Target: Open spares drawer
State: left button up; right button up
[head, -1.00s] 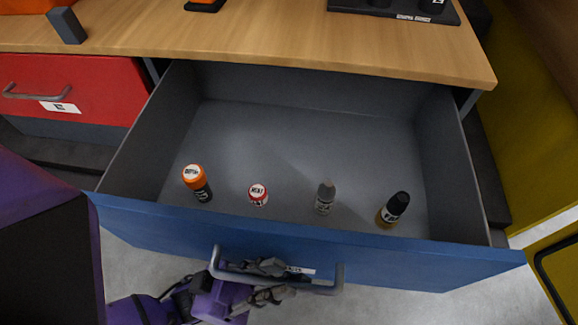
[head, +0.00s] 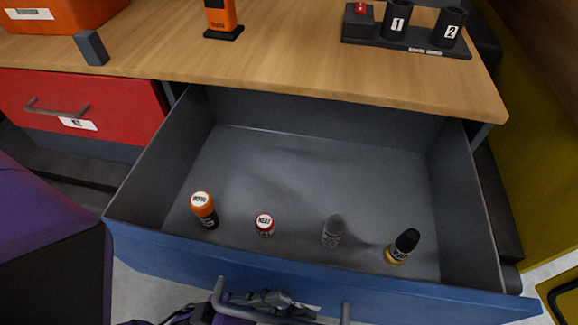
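The spares drawer (head: 160,250) has a blue front and grey inside, and it stands pulled far out from under the wooden bench. Its grey bar handle (head: 346,312) is on the blue front at the bottom of the head view. A dark and purple gripper (head: 275,300) is at the handle, with its fingers around the bar; whether they press on it is hard to see. Inside the drawer, near its front, stand an orange-capped bottle (head: 204,210), a small red and white container (head: 265,225), a grey bottle (head: 332,231) and a black-capped yellow bottle (head: 402,246). My other gripper is out of view.
The wooden bench top (head: 290,60) holds an orange bin (head: 60,15), a grey block (head: 91,48), an orange device (head: 222,18) and a black rack (head: 420,42) with cups marked 1 and 2. A shut red drawer (head: 90,100) is at left. A yellow panel (head: 540,200) stands at right.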

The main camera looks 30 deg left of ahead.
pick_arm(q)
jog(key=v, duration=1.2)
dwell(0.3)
